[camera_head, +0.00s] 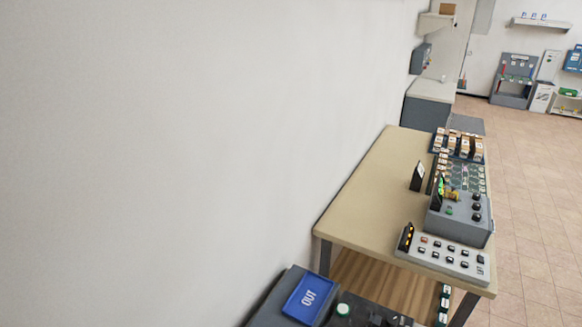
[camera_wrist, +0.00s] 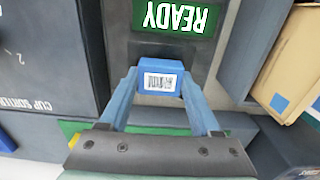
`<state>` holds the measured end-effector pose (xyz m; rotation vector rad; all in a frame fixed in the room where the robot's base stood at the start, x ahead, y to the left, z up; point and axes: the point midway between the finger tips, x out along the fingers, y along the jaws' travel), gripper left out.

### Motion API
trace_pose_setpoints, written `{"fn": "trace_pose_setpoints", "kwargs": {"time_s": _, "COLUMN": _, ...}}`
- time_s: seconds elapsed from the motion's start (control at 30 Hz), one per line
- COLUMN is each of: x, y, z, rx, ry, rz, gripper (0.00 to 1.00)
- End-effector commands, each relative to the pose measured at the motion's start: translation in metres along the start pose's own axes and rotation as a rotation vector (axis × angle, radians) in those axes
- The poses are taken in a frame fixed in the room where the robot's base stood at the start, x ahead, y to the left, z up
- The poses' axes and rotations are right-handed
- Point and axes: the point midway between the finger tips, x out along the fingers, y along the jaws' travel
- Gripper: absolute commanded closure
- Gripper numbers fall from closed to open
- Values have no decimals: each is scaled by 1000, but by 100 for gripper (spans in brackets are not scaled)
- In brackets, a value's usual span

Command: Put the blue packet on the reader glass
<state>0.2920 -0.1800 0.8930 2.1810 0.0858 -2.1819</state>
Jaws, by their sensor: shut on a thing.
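The blue packet (camera_wrist: 158,68) with a white barcode label shows in the middle of the wrist view. My gripper (camera_wrist: 160,82) is shut on it, with one light blue finger on each side. Just past the packet is a dark grey device (camera_wrist: 118,45) with a green READY display (camera_wrist: 172,18), upside down in this view. I cannot pick out the reader glass for certain, nor tell whether the packet touches the device. The head view does not show my gripper or the packet.
In the wrist view, a dark CUP SORTER unit (camera_wrist: 45,60) stands at left and a cardboard box (camera_wrist: 292,60) at right. In the head view, a table (camera_head: 365,195) carries a grey control box (camera_head: 455,225) and a button panel (camera_head: 445,257). A blue OUT tray (camera_head: 308,298) is at the bottom.

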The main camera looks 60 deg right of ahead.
Motion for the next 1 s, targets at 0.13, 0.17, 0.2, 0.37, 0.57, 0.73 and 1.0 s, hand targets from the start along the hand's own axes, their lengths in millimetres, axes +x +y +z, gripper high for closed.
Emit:
{"fn": "trace_pose_setpoints", "kwargs": {"time_s": 0.13, "x": 0, "y": 0, "z": 0, "rx": 0, "ry": 1, "rz": 1, "gripper": 92}}
{"fn": "trace_pose_setpoints", "kwargs": {"time_s": 0.17, "x": 0, "y": 0, "z": 0, "rx": 0, "ry": 1, "rz": 1, "gripper": 92}}
{"fn": "trace_pose_setpoints", "kwargs": {"time_s": 0.2, "x": 0, "y": 0, "z": 0, "rx": 0, "ry": 1, "rz": 1, "gripper": 92}}
{"fn": "trace_pose_setpoints", "kwargs": {"time_s": 0.37, "x": 3, "y": 0, "z": 0, "rx": 0, "ry": 0, "rz": 0, "gripper": 92}}
{"fn": "trace_pose_setpoints", "kwargs": {"time_s": 0.57, "x": 9, "y": 0, "z": 0, "rx": 0, "ry": 1, "rz": 1, "gripper": 92}}
{"fn": "trace_pose_setpoints", "kwargs": {"time_s": 0.73, "x": 12, "y": 0, "z": 0, "rx": 0, "ry": 1, "rz": 1, "gripper": 92}}
{"fn": "trace_pose_setpoints", "kwargs": {"time_s": 1.0, "x": 12, "y": 0, "z": 0, "rx": 0, "ry": 1, "rz": 1, "gripper": 34}}
